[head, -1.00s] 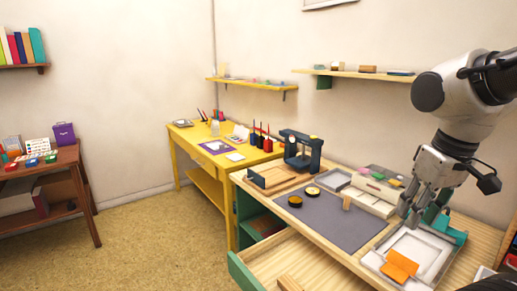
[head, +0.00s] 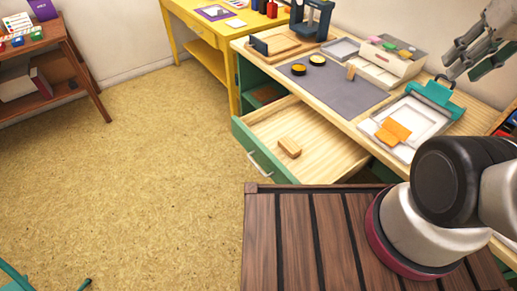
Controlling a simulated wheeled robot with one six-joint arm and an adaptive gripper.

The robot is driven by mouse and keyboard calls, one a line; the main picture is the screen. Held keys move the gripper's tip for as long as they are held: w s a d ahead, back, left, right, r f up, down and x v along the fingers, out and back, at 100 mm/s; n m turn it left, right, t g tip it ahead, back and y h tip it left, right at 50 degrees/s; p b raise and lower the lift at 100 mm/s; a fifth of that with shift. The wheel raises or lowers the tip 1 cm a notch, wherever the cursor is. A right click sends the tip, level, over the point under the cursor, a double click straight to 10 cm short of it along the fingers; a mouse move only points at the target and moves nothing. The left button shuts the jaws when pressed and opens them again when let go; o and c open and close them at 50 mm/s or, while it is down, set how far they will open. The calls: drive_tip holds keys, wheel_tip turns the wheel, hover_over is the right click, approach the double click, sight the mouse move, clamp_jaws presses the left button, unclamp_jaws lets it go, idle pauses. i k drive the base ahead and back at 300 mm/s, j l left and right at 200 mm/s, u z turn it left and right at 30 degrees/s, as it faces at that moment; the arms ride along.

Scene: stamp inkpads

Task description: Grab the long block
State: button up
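A wooden block (head: 289,147) lies in the open, green-fronted drawer (head: 262,160) of the workbench. It is longer than it is wide. A smaller wooden block (head: 351,72) stands at the right edge of the grey mat (head: 335,96) on the bench top; I cannot tell for sure which one is the long block. My gripper (head: 462,68) is at the upper right edge of the head view, over the back right of the bench. Its fingers look apart with nothing between them, and it is far from both blocks. Part of it is cut off by the frame.
Two round black-and-yellow inkpads (head: 317,60) sit on the mat. A white tray (head: 412,122) with orange pieces and a teal stand (head: 436,96) are to the right. A dark slatted surface (head: 290,235) is in the foreground.

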sight(289, 146)
drive_tip(key=j+z, duration=0.15)
drive_tip(key=j, duration=0.25)
drive_tip(key=k+j+z, duration=0.15)
drive_tip(key=j, duration=0.25)
drive_tip(key=j+z, duration=0.15)
drive_tip(key=j, duration=0.25)
drive_tip(key=k+j+z, duration=0.15)
drive_tip(key=j, duration=0.2)
